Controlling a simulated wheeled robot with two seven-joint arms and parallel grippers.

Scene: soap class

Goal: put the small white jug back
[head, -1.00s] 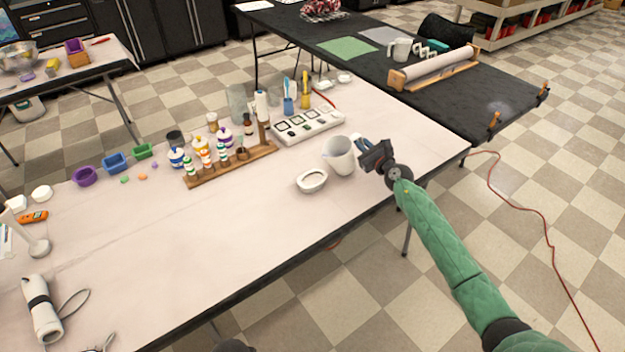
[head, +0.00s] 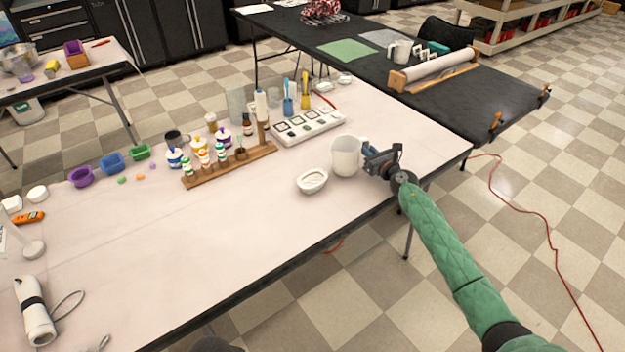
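A white jug (head: 344,158) is at the right end of the near pale table, by its front edge, nearly upright. My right gripper (head: 366,150) is at the jug's right side and appears shut on it there. The fingers hide the handle side, and I cannot tell whether the jug's base touches the table. A second white jug (head: 400,51) stands on the black table behind. My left gripper is not in view.
A white oval dish (head: 312,181) sits left of the jug. A white tray (head: 309,126) and a wooden rack (head: 230,167) with bottles stand behind. The black table (head: 455,97) holds a roller (head: 434,70). The pale table's front middle (head: 200,240) is clear.

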